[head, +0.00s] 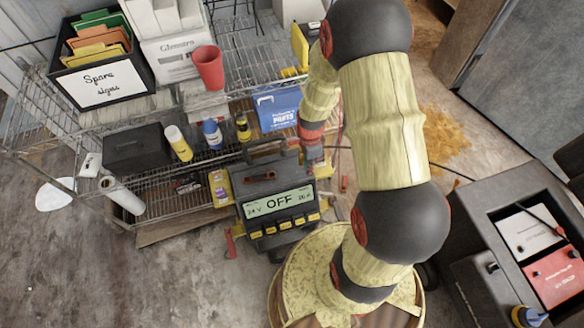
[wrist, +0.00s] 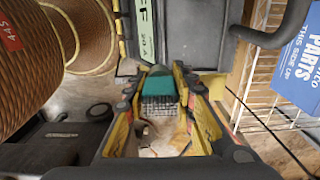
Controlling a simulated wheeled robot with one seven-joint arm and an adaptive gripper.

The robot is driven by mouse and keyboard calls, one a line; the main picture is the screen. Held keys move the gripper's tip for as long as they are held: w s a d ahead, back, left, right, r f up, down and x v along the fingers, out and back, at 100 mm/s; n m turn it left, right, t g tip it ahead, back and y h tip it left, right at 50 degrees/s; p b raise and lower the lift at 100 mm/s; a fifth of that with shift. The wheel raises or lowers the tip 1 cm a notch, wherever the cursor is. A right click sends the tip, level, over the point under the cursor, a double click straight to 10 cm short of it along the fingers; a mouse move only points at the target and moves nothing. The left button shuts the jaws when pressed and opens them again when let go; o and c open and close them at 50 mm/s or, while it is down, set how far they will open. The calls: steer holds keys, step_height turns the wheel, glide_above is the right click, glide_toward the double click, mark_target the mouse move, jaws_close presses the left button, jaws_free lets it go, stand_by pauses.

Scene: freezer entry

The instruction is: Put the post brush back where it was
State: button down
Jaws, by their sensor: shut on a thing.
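The post brush (wrist: 160,88) shows in the wrist view as a teal-green block with grey bristles. My gripper (wrist: 161,78) is shut on it, with yellow and black fingers at its two sides. A dark charger (head: 278,200), its display reading OFF, stands by the wire shelf in the head view. The charger also shows at the top of the wrist view (wrist: 194,32), just beyond the fingertips. In the head view my gripper (head: 315,160) is mostly hidden by my arm, beside the charger's right edge, and the brush cannot be made out.
A wire shelf (head: 155,205) holds bottles, a black box (head: 136,148) and a blue parts box (head: 277,108). A sign bin (head: 100,80) and a red cup (head: 208,67) stand above. A dark cart (head: 487,210) stands at right. Floor at lower left is mostly open.

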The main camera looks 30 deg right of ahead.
steer(key=b, duration=0.3)
glide_above(292, 170)
steer(key=f, duration=0.6)
steer(key=shift+s+f, duration=0.2)
steer(key=shift+s, duration=0.1)
steer(key=shift+w+f+b, duration=0.15)
steer(key=shift+f+b, duration=0.2)
steer(key=shift+f, duration=0.55)
steer(key=shift+w+f+b, duration=0.15)
steer(key=shift+f+b, duration=0.2)
steer(key=shift+f, duration=0.55)
steer(key=shift+f, duration=0.15)
steer(key=c, duration=1.5)
jaws_free()
